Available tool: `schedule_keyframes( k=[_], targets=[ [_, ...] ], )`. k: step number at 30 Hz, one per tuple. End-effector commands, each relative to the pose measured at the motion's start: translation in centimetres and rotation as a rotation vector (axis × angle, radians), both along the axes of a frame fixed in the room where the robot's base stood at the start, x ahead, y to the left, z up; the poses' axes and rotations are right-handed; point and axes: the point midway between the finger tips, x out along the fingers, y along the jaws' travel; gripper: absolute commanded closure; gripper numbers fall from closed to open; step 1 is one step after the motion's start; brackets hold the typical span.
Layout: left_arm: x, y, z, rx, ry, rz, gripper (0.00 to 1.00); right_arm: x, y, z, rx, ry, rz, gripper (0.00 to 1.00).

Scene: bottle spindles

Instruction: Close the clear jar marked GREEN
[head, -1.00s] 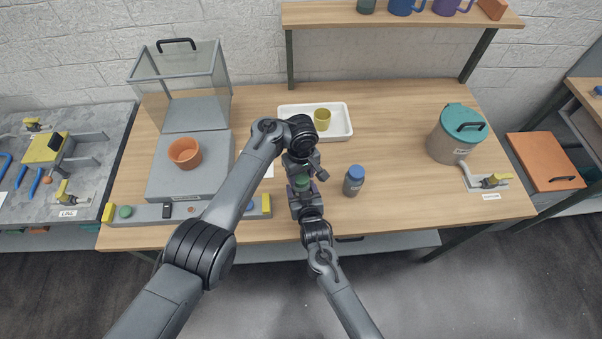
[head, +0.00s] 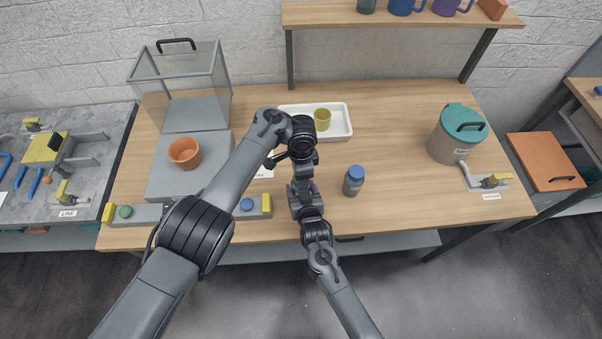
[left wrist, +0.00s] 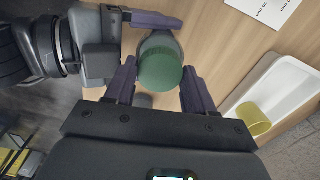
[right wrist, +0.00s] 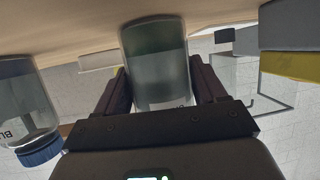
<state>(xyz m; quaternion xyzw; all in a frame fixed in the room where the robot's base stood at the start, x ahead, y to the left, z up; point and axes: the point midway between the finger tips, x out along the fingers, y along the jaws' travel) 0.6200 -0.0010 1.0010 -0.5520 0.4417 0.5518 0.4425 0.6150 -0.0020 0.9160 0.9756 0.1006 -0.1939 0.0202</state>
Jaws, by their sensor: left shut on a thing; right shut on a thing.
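The clear jar (right wrist: 158,70) stands upright between the fingers of my right gripper (right wrist: 160,88) in the right wrist view, where the picture is upside down. That gripper is shut on its body; only the end of its label shows. The green lid (left wrist: 160,70) shows in the left wrist view, above the jar and between the fingers of my left gripper (left wrist: 160,84), which is shut on it. Whether the lid is fully seated cannot be told. In the head view my left gripper (head: 302,172) is over my right gripper (head: 302,190), and they hide the jar and lid.
A blue-lidded jar (head: 353,181) stands close to the right of my grippers. A white tray (head: 342,122) with a yellow cup (head: 322,118) lies behind. A grey platform (head: 188,168) with an orange pot (head: 184,153) is at left.

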Motion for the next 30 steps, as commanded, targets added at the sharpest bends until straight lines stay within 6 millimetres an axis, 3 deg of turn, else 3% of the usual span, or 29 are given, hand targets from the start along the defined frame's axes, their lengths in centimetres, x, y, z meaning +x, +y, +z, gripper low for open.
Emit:
schedule_keyframes(
  k=[6, 12, 17, 18, 21, 23, 30],
  targets=[
    [-0.04, -0.07, 0.01, -0.001, 0.000, -0.489, 0.83, -0.04, 0.02, -0.08, -0.001, 0.002, 0.001, 1.00],
    [-0.08, -0.06, -0.06, 0.000, 0.000, -0.866, 0.83, -0.03, 0.01, -0.07, 0.000, 0.002, 0.001, 1.00],
    [-0.10, -0.07, -0.08, -0.001, 0.001, -0.877, 0.83, -0.02, 0.01, -0.08, 0.000, 0.002, 0.000, 1.00],
    [-0.10, -0.07, -0.08, -0.001, 0.001, -0.877, 0.42, -0.02, 0.01, -0.08, 0.000, 0.002, 0.000, 1.00],
    [-0.09, -0.05, -0.09, -0.001, 0.001, -0.876, 0.26, -0.02, 0.01, -0.07, 0.000, 0.002, 0.000, 1.00],
    [-0.08, -0.04, -0.09, 0.000, 0.000, -0.875, 0.17, -0.02, 0.01, -0.07, 0.000, 0.002, 0.000, 1.00],
    [-0.06, -0.01, -0.08, 0.000, 0.000, -0.873, 0.16, -0.03, -0.01, -0.07, 0.000, 0.002, 0.000, 1.00]
  ],
)
